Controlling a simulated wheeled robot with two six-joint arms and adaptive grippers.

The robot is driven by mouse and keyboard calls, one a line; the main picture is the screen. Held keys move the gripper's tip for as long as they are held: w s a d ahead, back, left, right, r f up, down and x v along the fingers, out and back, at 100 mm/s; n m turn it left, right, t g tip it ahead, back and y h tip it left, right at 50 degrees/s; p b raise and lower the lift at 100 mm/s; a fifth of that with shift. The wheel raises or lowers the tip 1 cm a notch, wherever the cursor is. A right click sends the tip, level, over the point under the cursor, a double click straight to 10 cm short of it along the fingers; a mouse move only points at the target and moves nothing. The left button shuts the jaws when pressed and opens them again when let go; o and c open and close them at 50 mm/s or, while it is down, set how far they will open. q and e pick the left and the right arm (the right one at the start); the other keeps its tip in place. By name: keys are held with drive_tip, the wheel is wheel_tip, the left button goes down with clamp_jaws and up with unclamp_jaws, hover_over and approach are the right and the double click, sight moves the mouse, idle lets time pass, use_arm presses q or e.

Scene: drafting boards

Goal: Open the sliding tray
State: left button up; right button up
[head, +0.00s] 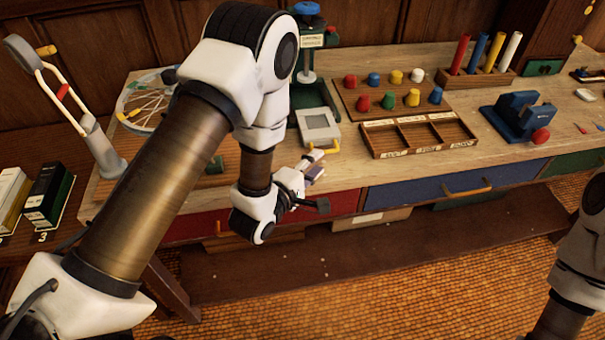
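Which part is the sliding tray is not clear. A grey box (319,122) with a yellow handle stands near the bench's front edge. Under the bench top are a red drawer front (196,227), a blue drawer front (420,192) with a yellow bar handle (467,190), and a green drawer front (575,162). The blue drawer looks shut. My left gripper (321,165) is at the bench's front edge, just below the grey box. Its fingers look apart, with nothing seen between them. My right arm shows at the right edge; its gripper is out of view.
A wooden three-compartment tray (397,134) sits right of the grey box, with a board of coloured pegs (372,103) behind it. A blue device (518,112) with a red knob stands farther right.

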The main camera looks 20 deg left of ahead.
use_arm(q)
drive_tip(key=v, duration=0.7)
drive_tip(key=shift+d, duration=0.15)
drive_tip(key=s+a+f+m+g+y, duration=0.15)
drive_tip(key=s+f+m+g, duration=0.35)
drive_tip(key=f, duration=0.5)
drive_tip(key=s+a+f+m+g+y, duration=0.1)
drive_tip(key=s+a+f+m+g, duration=0.1)
drive_tip(key=s+f+g, duration=0.5)
drive_tip(key=s+a+f+m+g, duration=0.1)
drive_tip(key=s+f+m+g, duration=0.2)
drive_tip(key=s+f+m, duration=0.3)
drive_tip(key=s+m+y, duration=0.1)
drive_tip(key=s+m, duration=0.3)
drive_tip(key=s, duration=0.1)
drive_tip(key=shift+s+g, duration=0.25)
drive_tip(key=shift+g, duration=0.15)
drive_tip(key=shift+a, duration=0.1)
